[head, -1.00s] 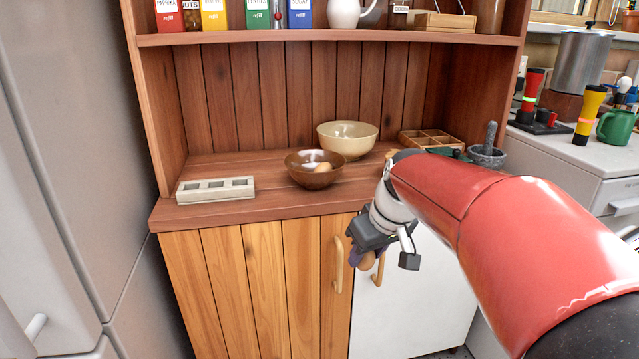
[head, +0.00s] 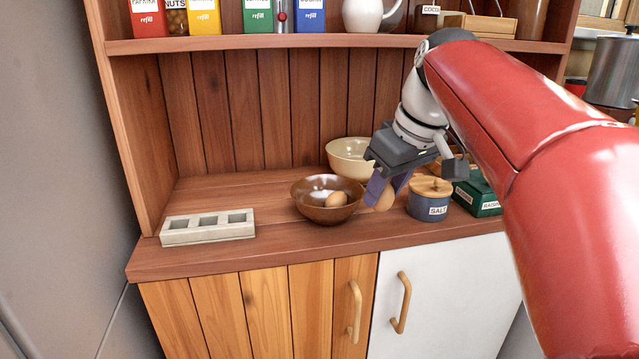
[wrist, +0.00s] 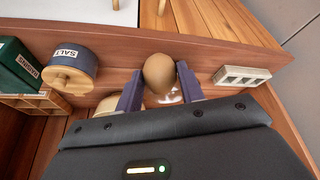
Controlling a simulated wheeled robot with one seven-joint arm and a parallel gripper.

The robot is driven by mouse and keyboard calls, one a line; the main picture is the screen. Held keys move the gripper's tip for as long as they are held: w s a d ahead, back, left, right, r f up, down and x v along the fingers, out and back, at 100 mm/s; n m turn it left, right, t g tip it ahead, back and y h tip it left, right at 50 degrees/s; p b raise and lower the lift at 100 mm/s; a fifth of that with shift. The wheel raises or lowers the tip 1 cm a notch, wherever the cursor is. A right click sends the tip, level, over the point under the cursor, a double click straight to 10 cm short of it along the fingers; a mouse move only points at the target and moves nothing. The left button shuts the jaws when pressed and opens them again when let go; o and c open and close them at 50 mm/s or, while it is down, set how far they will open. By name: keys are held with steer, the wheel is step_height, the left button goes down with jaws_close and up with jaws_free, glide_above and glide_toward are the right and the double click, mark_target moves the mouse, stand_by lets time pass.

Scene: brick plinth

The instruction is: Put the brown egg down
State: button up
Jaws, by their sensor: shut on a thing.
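My gripper (head: 387,192) is shut on a brown egg (head: 385,200) and holds it above the wooden counter, between the brown bowl and the salt jar. In the wrist view the egg (wrist: 158,72) sits between the two purple fingers (wrist: 158,86). The brown bowl (head: 324,212) stands just left of the held egg and has another brownish egg (head: 337,199) inside. A pale patch beside that egg may be a second egg or a highlight. A pale grey block with three square hollows (head: 170,237) lies farther left on the counter; its hollows look empty.
A cream bowl (head: 345,153) stands behind the brown bowl. A blue salt jar (head: 428,207) with a wooden lid and a green tin (head: 480,200) stand close on the right. The counter (head: 275,236) is bare between block and brown bowl. A loaded shelf (head: 250,47) crosses above.

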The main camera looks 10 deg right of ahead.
steer(key=w+a, duration=0.2)
steer(key=w, duration=0.2)
steer(key=w+a+p, duration=0.1)
steer(key=w, duration=0.4)
steer(key=w+a+p, duration=0.1)
steer(key=w+a, duration=0.1)
steer(key=w, duration=0.2)
steer(key=shift+w+a, duration=0.15)
steer(key=shift+a, duration=0.2)
steer(key=shift+f+b, duration=0.3)
steer(key=shift+f, duration=1.45)
steer(key=shift+f, duration=0.35)
steer(key=o, duration=0.7)
steer(key=shift+c, duration=0.2)
steer(key=p+v, duration=0.2)
steer(key=v, duration=1)
steer(key=shift+r, duration=0.35)
